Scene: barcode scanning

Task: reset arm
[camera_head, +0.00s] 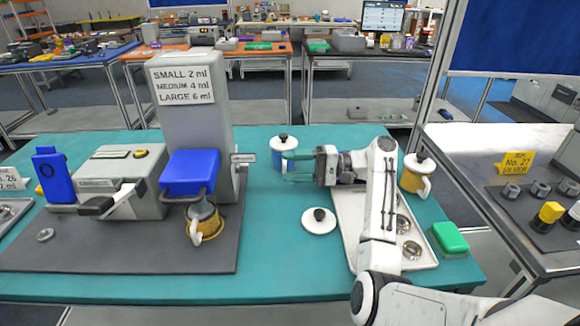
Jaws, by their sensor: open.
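My gripper (300,166) reaches left over the teal table (270,270), with its fingers spread open. A blue and white lidded cup (281,143) stands just behind the fingers, partly hidden by them; I cannot tell whether they touch it. Nothing shows clearly held between the fingers. My white arm comes in from the lower right and crosses over a white tray (344,226).
A white lid (319,220) lies below my gripper. A yellow lidded mug (415,176) and green block (449,237) are right.

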